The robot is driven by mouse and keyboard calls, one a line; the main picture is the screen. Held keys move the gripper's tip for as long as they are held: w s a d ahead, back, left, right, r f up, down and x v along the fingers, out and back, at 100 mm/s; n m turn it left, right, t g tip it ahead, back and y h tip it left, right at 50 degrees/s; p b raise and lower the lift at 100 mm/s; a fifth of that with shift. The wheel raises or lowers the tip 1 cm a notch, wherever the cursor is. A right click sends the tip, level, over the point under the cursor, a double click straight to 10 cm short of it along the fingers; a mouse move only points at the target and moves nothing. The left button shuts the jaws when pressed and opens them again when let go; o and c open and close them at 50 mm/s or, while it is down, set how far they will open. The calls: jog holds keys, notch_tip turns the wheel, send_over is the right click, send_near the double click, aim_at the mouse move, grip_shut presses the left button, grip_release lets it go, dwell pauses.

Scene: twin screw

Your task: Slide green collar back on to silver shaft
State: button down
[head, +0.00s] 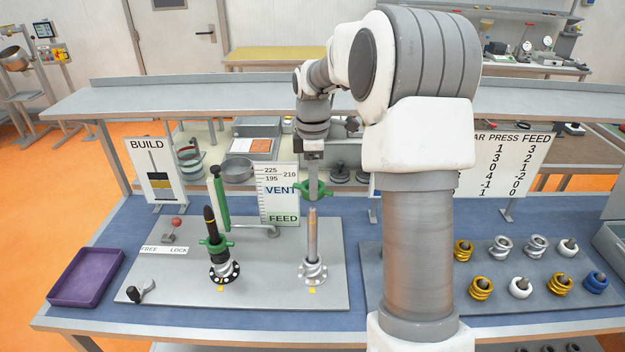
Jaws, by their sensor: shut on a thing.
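The silver shaft (312,238) stands upright on the right part of the grey plate, in a pale ringed base (312,270). A green collar (303,189) with side lugs hangs just above the shaft's top, roughly in line with it. My gripper (314,186) points down from above and is shut on this collar. The collar looks level and slightly apart from the shaft tip, but exact alignment cannot be told from this view. The fingers hide part of the collar.
A dark shaft (210,222) with another green collar (216,244) stands to the left, beside a tilted green bar (219,198). A white VENT/FEED gauge board (279,194) is close behind. A purple tray (86,277) is at left; several coiled parts (536,246) lie at right.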

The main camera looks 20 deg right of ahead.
jog(key=b, duration=0.4)
send_over(313, 231)
jog(key=w, duration=0.1)
jog(key=shift+w+d+f, duration=0.1)
jog(key=shift+f, duration=1.5)
jog(key=shift+w+d+f, duration=0.1)
jog(key=shift+f, duration=1.5)
jog(key=shift+f, duration=0.1)
jog(key=shift+f+b, duration=3.1)
jog(key=shift+f, duration=1.7)
grip_release()
jog(key=shift+s, duration=0.1)
notch_tip(313, 231, up, 18)
jog(key=shift+f+p, duration=0.25)
jog(key=shift+p, duration=0.05)
